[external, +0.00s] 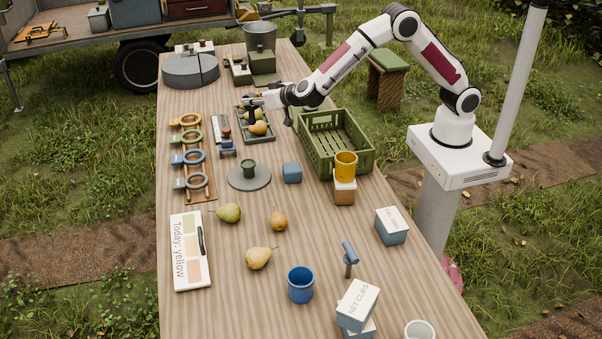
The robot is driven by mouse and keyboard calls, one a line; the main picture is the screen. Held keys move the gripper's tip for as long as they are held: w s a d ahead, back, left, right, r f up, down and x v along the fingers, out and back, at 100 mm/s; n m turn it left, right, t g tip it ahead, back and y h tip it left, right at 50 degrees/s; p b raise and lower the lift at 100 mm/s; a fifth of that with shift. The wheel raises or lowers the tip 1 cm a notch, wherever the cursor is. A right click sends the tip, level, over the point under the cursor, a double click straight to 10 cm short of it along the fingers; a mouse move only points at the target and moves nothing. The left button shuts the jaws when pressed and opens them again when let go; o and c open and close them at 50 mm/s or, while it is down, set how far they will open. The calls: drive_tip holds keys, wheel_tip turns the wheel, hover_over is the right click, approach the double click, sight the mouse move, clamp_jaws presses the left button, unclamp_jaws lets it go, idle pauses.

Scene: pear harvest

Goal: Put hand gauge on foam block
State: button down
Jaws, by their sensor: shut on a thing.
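My gripper (253,102) is at the far left end of my reaching arm, low over a dark tray (268,134) that holds pears. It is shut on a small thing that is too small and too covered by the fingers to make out. I cannot tell for sure which thing is the hand gauge. Several ring gauges with coloured handles, one of them blue (190,158), lie on a wooden rack (209,190) at the left. A small blue-grey block (292,172), which may be the foam block, sits on the table right of a grey round plate (262,182). Its top is bare.
A green crate (368,158) stands right of the tray. A yellow cup (346,163) sits on a block near it. Loose pears (229,212), a blue cup (300,284) and labelled boxes (391,225) are nearer.

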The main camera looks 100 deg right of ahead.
drive_tip(key=shift+s+a+n+t+y, duration=0.6)
drive_tip(key=shift+a+n+t+y, duration=1.75)
drive_tip(key=shift+a, duration=2)
drive_tip(key=s+a+n+y, duration=0.5)
drive_tip(key=s+n+y, duration=0.4)
drive_tip(key=n+y, duration=0.1)
drive_tip(key=shift+s+y, duration=0.2)
drive_tip(key=shift+y, duration=0.35)
drive_tip(key=shift+a+n, duration=0.15)
drive_tip(key=shift+n, duration=0.1)
